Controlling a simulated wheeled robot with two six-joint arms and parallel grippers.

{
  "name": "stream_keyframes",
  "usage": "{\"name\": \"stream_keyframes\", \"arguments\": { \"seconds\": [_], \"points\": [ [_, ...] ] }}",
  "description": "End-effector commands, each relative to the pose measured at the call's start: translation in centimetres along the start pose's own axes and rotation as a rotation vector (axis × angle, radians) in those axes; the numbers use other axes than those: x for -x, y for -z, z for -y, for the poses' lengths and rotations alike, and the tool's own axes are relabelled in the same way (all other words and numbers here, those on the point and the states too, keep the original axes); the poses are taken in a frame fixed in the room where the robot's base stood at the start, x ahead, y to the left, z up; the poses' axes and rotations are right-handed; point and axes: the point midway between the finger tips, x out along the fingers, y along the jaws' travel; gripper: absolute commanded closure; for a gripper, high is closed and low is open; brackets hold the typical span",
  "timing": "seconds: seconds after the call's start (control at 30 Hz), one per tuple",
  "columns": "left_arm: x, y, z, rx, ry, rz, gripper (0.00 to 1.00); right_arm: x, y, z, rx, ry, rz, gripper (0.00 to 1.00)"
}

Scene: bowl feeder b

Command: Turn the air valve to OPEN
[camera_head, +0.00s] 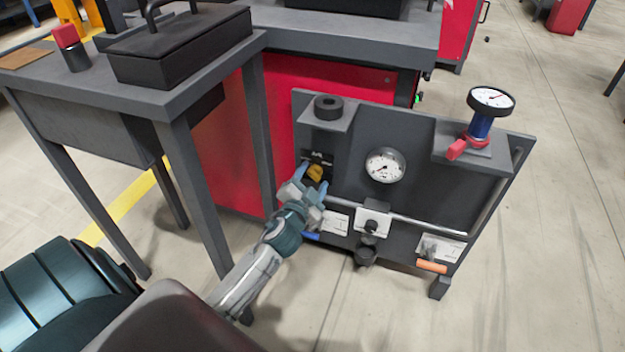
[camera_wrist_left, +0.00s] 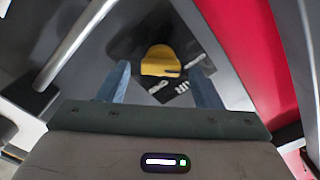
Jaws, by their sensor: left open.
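The air valve is a yellow knob (camera_head: 316,172) on a small black plate at the left of the dark upright panel (camera_head: 440,175). A gap shows between each finger and the knob. My right gripper is not in view.
A round gauge (camera_head: 385,166) sits right of the knob. A horizontal pipe (camera_head: 420,226) runs below it. A red-handled valve (camera_head: 463,147) and a second gauge (camera_head: 491,100) stand on a shelf at right. A grey table (camera_head: 180,88) stands close on the left.

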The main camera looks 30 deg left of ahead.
Motion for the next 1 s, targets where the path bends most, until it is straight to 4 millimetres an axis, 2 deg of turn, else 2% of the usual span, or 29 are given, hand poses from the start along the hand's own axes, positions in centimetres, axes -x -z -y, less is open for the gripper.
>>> {"name": "stream_keyframes", "arguments": {
  "seconds": [0.27,0.37,0.5,0.53,0.77,1.0],
  "points": [
    [-0.19,-0.01,0.0,-0.001,0.0,0.0,0.41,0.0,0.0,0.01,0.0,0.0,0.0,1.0],
    [-0.19,-0.01,0.0,0.0,0.0,0.0,0.56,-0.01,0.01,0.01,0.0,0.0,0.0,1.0],
    [-0.18,-0.01,-0.01,0.0,0.0,0.0,0.84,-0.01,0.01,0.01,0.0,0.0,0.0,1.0],
    [-0.17,-0.01,-0.01,0.0,0.0,0.0,0.85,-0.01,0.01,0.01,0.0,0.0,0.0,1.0],
    [-0.16,0.02,0.0,-0.017,-0.001,0.001,0.85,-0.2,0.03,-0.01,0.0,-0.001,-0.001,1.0],
    [-0.15,0.09,0.0,-0.118,-0.002,0.002,0.85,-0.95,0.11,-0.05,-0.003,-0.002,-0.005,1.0]
  ]
}}
